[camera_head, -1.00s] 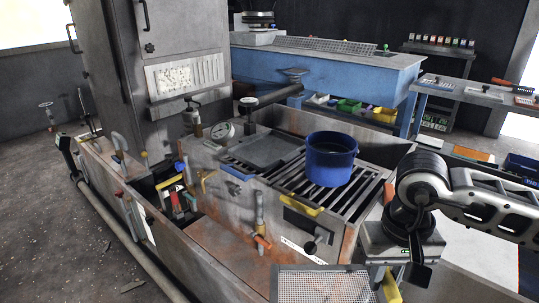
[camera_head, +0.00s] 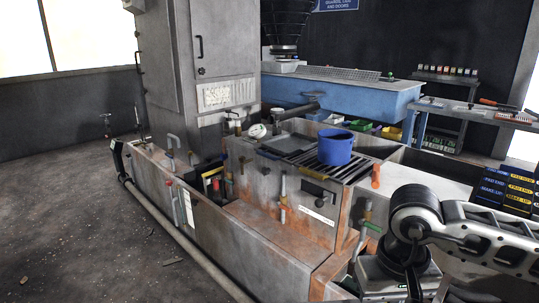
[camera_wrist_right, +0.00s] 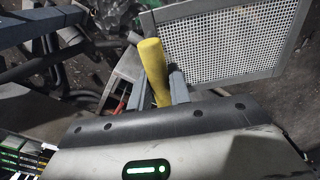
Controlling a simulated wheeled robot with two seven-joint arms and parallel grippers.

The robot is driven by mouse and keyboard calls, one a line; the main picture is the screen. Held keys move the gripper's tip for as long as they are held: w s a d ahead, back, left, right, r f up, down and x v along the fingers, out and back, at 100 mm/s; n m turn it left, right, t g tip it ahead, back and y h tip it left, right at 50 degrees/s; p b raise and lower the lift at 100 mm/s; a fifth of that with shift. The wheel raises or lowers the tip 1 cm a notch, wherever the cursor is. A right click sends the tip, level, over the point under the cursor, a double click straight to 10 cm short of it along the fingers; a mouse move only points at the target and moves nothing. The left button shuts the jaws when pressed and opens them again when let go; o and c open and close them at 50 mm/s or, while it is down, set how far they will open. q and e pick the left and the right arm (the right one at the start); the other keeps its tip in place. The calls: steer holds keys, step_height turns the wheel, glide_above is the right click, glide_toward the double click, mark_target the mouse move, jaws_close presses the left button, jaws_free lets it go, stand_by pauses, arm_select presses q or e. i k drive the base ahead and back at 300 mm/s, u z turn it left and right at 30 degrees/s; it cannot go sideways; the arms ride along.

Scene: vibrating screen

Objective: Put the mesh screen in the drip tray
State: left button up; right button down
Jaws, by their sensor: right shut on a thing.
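The mesh screen (camera_wrist_right: 228,45), a white perforated sheet in a grey frame, shows at the top right of the right wrist view. A yellow handle (camera_wrist_right: 152,62) stands at its left edge. My right gripper (camera_wrist_right: 158,92) is shut on this handle. In the head view my right wrist is at the lower right, and its fingertips and the screen are out of frame. I cannot tell for sure which part is the drip tray; a flat grey tray (camera_head: 287,140) lies beside the slotted grate (camera_head: 318,163) on the machine. My left gripper is not in view.
A blue pot (camera_head: 335,148) stands on the grate. A tall grey cabinet (camera_head: 205,60) rises behind at left. A blue vibrating table (camera_head: 365,95) stands at the back. A long pipe rail (camera_head: 180,245) runs along the machine's front. The floor at left is largely clear.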

mark_target(291, 144)
steer(key=u, duration=1)
steer(key=i, duration=1.05)
steer(key=u, duration=0.3)
steer(key=i, duration=1.15)
steer(key=z, duration=0.8)
